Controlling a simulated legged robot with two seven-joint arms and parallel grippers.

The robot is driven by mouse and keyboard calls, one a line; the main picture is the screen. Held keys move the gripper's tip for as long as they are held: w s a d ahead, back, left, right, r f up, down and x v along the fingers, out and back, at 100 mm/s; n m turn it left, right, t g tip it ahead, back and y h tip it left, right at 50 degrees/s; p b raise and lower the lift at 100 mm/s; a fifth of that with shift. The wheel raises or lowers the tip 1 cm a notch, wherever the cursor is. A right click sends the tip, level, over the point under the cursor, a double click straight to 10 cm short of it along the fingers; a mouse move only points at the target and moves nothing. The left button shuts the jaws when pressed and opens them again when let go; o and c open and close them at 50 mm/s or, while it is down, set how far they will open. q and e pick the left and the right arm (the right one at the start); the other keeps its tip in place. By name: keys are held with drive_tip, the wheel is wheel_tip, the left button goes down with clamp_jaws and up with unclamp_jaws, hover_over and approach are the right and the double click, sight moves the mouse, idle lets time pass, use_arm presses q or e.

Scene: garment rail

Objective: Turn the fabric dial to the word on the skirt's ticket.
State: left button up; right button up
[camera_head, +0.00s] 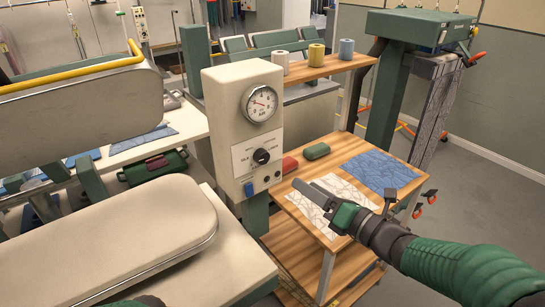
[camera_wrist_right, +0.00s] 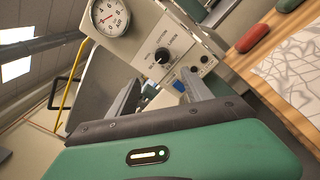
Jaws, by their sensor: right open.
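The fabric dial (camera_head: 261,156) is a black round knob on a white label plate, on the front of a cream control box (camera_head: 230,120). Small words ring it, too small to read surely. The dial also shows in the wrist view (camera_wrist_right: 162,55), beyond and between my fingertips. My right gripper (camera_head: 312,194) is open and empty, to the right of and below the dial, apart from it. Its two grey fingers show in the wrist view (camera_wrist_right: 160,88). A grey patterned garment (camera_head: 436,100) hangs at the right; I cannot tell if it is the skirt. No readable ticket shows.
A pressure gauge (camera_head: 261,105) sits above the dial and a blue button (camera_head: 248,190) below it. A wooden table (camera_head: 340,153) holds a white patterned cloth (camera_head: 325,207), a blue cloth (camera_head: 380,172) and red and green pads. A padded press (camera_head: 130,235) stands left of the box.

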approach(264, 159)
drive_tip(key=w, duration=0.1)
drive_tip(key=w+a+p, duration=0.1)
drive_tip(key=w, duration=0.1)
drive_tip(key=w+a+p, duration=0.1)
drive_tip(key=w, duration=0.1)
drive_tip(key=shift+w+a, duration=0.15)
drive_tip(key=shift+a, duration=0.1)
drive_tip(key=shift+w+a, duration=0.35)
drive_tip(key=shift+a, duration=0.25)
drive_tip(key=shift+w+a, duration=0.4)
drive_tip(key=shift+a, duration=0.25)
drive_tip(key=shift+w+a, duration=0.1)
drive_tip(key=shift+a, duration=0.5)
drive_tip(key=shift+d, duration=0.25)
drive_tip(key=c, duration=0.3)
drive_tip(key=shift+d, duration=0.45)
drive_tip(key=c, duration=1)
use_arm(q)
drive_tip(key=shift+s+a+r, duration=0.1)
drive_tip(key=shift+a+r, duration=0.05)
drive_tip(key=shift+r, duration=0.4)
drive_tip(key=shift+a+r, duration=0.15)
drive_tip(key=shift+r, duration=0.35)
use_arm(e)
drive_tip(key=shift+a, duration=0.2)
clamp_jaws()
